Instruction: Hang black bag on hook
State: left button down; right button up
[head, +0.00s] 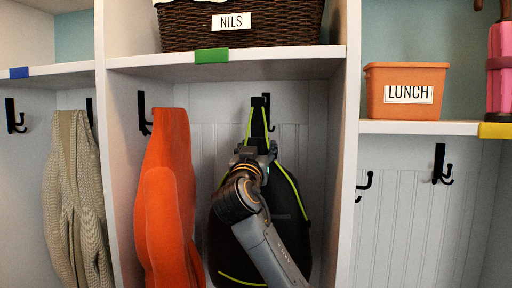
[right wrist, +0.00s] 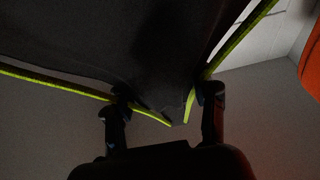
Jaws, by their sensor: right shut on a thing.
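The black bag (head: 292,225) with yellow-green trim hangs upright in the middle cubby, partly hidden behind my right arm. Its narrow strap top reaches up to the black hook (head: 267,101) on the back wall. I cannot tell whether the loop is over the hook or just in front of it. My right gripper (head: 256,150) is shut on the bag just below the strap loop. In the right wrist view, the dark bag (right wrist: 150,45) and its yellow-green edging lie between and above the two fingers (right wrist: 165,108). My left gripper is not in view.
An orange garment (head: 165,200) hangs from another hook (head: 144,112) to the left in the same cubby. A knitted beige garment (head: 72,190) hangs farther left. White dividers (head: 347,180) and a shelf with a green tag (head: 212,56) bound the cubby. Hooks at right (head: 440,163) are empty.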

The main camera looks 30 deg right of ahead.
jog(key=shift+p+x, duration=0.4)
jog(key=shift+x, duration=0.6)
jog(key=shift+w+d+f, duration=0.2)
jog(key=shift+w+d, duration=0.25)
jog(key=shift+w, duration=0.1)
jog(key=shift+w+d, duration=0.95)
jog(key=shift+w, duration=0.5)
jog(key=shift+d+b, duration=0.1)
jog(key=shift+b, duration=0.25)
jog(key=shift+f, duration=0.2)
jog(key=shift+f+b, duration=0.4)
jog(key=shift+b, duration=0.25)
jog(key=shift+f+b, duration=0.1)
jog(key=shift+b, duration=0.2)
